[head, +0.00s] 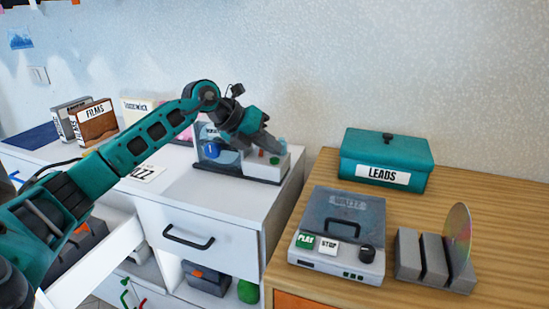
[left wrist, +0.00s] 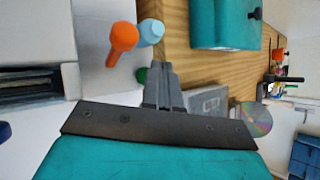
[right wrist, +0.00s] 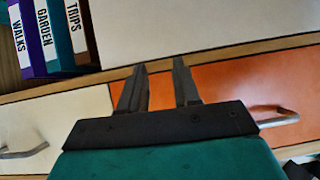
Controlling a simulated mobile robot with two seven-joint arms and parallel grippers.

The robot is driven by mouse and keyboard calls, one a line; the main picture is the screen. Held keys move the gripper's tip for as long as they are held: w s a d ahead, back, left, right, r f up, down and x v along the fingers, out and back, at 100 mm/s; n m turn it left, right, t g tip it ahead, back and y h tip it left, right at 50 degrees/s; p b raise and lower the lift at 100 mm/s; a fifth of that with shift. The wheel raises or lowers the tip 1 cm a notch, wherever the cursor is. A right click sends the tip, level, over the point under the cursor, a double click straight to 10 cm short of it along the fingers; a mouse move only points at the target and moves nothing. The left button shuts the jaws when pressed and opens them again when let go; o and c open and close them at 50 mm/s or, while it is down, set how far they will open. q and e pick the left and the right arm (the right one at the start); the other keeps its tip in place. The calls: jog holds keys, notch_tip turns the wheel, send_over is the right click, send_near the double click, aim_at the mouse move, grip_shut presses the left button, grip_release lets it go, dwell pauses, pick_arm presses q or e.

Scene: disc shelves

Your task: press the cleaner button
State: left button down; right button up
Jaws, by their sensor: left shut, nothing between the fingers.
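The likely cleaner is a white and grey machine (head: 255,172) on the white cabinet, partly hidden behind my left arm. A green button (head: 274,161) and a small red part show at its right end. My left gripper (head: 268,146) is shut and empty, tilted down just above that end. In the left wrist view, its closed fingers (left wrist: 162,84) have a green round part (left wrist: 142,74) beside them, partly hidden. An orange knob (left wrist: 122,38) and a light blue one (left wrist: 150,32) show beyond. Contact cannot be told. My right gripper (right wrist: 160,85) is open and empty.
On the wooden cabinet stand a grey player (head: 335,235) with PLAY and STOP buttons, a teal LEADS box (head: 388,160) and a grey rack (head: 420,260) holding a disc (head: 459,237). FILMS cases (head: 95,122) stand at left. A white drawer (head: 85,262) is open.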

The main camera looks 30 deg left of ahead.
aim_at(270, 160)
pick_arm(q)
jog(key=shift+s+d+f+g, duration=0.1)
jog(key=shift+f+g, duration=0.05)
jog(key=shift+f, duration=0.3)
jog(key=shift+s+d+f+g, duration=0.1)
jog(key=shift+f+g, duration=0.05)
jog(key=shift+f, duration=0.25)
jog(key=shift+a+r+p, duration=0.1)
jog(key=shift+r+p, duration=0.1)
jog(key=shift+p, duration=0.25)
jog(key=shift+r+p, duration=0.5)
jog(key=r+p, duration=0.3)
jog(key=r, duration=0.1)
jog(key=shift+w+a+r+p, duration=0.1)
jog(key=shift+w+r+p, duration=0.1)
jog(key=shift+r+p, duration=0.15)
jog(key=shift+f, duration=0.1)
